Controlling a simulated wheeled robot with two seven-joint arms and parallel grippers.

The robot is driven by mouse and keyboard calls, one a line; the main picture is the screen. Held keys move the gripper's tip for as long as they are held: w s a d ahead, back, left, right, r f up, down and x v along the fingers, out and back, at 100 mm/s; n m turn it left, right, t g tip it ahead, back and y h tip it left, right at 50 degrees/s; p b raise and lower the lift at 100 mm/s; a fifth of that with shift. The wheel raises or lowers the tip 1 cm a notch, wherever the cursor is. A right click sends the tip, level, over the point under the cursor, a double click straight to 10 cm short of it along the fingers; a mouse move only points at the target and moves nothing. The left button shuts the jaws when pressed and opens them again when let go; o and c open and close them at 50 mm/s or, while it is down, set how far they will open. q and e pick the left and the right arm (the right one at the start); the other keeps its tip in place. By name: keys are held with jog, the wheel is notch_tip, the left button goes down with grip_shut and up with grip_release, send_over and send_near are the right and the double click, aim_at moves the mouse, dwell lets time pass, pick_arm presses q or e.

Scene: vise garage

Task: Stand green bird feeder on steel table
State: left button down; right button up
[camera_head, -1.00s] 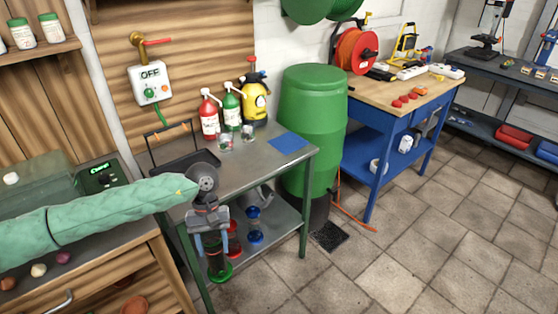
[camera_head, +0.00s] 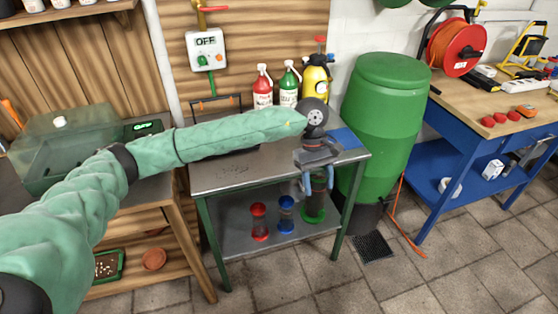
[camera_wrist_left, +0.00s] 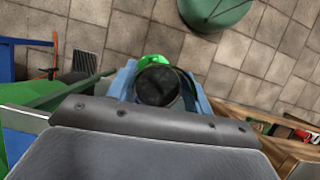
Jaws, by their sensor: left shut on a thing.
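My left gripper (camera_head: 318,188), with blue fingers, is shut on the green bird feeder (camera_head: 314,213) and points down. The feeder hangs roughly upright, its green base lowest; the fingers partly hide its middle. In the head view it overlaps the right front of the steel table (camera_head: 225,178), with its base below the level of the tabletop. In the left wrist view the feeder's dark round top (camera_wrist_left: 158,86) sits between the fingers, with green (camera_wrist_left: 156,60) beyond it and floor around. My right gripper is not in view.
A red feeder (camera_head: 259,222) and a blue feeder (camera_head: 286,215) stand on the table's lower shelf. Red, green and yellow bottles (camera_head: 315,80) stand at the tabletop's back. A blue mat (camera_head: 347,138) lies at its right. A green barrel (camera_head: 385,125) stands right of the table.

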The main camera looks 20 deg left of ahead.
pick_arm(q)
jog(key=w+a+r+n+t, duration=0.3)
jog(key=w+a+r+n, duration=0.1)
jog(key=r+n, duration=0.5)
jog(key=w+a+r+n+t, duration=0.4)
jog(key=r+n, duration=0.4)
jog(key=n, duration=0.2)
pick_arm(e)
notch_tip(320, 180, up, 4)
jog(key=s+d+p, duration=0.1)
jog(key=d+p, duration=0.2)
pick_arm(q)
jog(key=w+a+f+p, duration=0.2)
jog(key=w+a+f, duration=0.5)
jog(key=f, duration=0.4)
jog(key=shift+w+a+h, duration=0.25)
jog(key=shift+a+h, duration=0.05)
jog(key=shift+a, duration=0.35)
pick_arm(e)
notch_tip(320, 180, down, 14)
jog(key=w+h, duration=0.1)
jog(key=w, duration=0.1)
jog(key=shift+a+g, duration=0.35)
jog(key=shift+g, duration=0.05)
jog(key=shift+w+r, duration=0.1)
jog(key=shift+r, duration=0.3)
